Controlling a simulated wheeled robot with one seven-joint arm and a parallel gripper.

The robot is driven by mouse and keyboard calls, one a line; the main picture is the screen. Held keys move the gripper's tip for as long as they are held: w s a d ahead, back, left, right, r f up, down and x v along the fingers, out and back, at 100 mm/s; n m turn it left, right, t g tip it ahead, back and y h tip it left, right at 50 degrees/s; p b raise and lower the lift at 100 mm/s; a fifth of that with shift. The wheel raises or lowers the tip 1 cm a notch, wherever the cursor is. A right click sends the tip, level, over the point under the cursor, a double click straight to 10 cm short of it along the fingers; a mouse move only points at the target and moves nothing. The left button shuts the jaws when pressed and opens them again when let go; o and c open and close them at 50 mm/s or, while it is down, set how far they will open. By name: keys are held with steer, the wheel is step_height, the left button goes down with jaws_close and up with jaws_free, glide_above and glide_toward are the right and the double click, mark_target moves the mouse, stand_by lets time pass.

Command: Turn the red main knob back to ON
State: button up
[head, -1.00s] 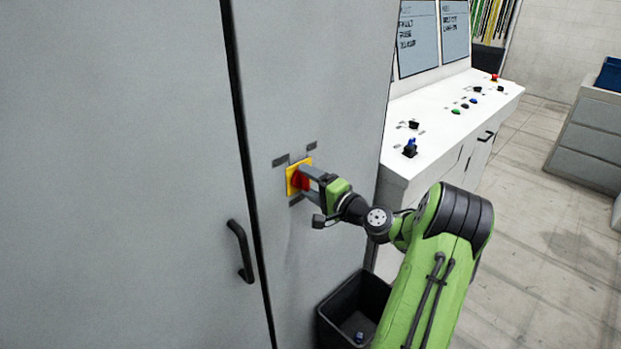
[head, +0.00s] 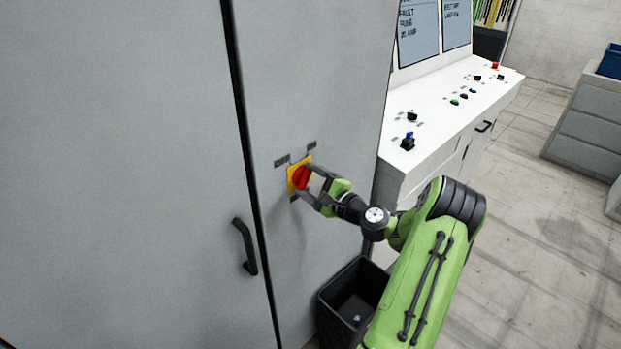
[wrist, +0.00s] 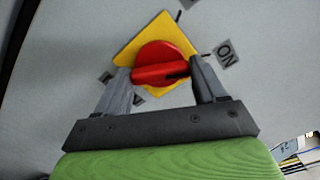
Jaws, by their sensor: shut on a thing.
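The red main knob (head: 302,178) sits on a yellow plate (head: 291,184) on the grey cabinet door. In the wrist view the knob (wrist: 160,58) is round with a raised bar grip, and a dark mark on the bar points right. The yellow plate (wrist: 133,50) looks tilted there. The ON label (wrist: 227,53) is up and right of the knob, and the mark points below it. My gripper (head: 315,183) is at the knob, its fingers at the two ends of the bar; in the wrist view the gripper (wrist: 163,84) is shut on it.
A black door handle (head: 244,247) is at lower left of the knob. A black bin (head: 340,300) stands on the floor below. A white control desk (head: 450,115) with buttons and screens is to the right. Open floor lies further right.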

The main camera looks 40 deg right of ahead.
steer(key=shift+f, duration=0.1)
stand_by(0.3)
steer(key=o, duration=1)
steer(key=shift+o, duration=0.2)
steer(key=s+b, duration=0.3)
steer(key=s, duration=1.3)
steer(key=shift+d, duration=0.25)
steer(key=shift+w, duration=0.1)
